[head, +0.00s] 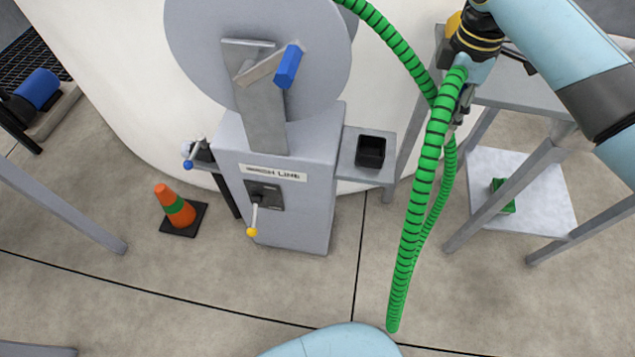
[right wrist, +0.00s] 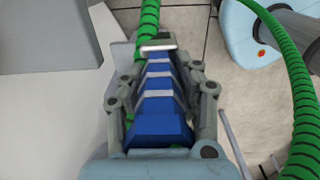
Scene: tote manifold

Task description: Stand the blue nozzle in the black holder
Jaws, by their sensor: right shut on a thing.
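The black holder (head: 371,153) is an open-topped square cup on the grey side shelf of the wash-line stand in the head view. It looks empty. My right gripper (head: 460,112) is to the right of the holder in the picture, apart from it. In the right wrist view my right gripper (right wrist: 163,68) is shut on the blue nozzle (right wrist: 158,102), a blue body with grey bands between the fingers. A green hose (right wrist: 149,22) shows beyond its far end. In the head view the nozzle is largely hidden by the hose and gripper. My left gripper is out of view.
The green hose (head: 421,190) hangs in a long loop right of the stand (head: 290,195). A yellow-tipped lever (head: 253,218) is on the stand's front. An orange cone (head: 175,207) stands left. A grey table frame (head: 515,190) is at right.

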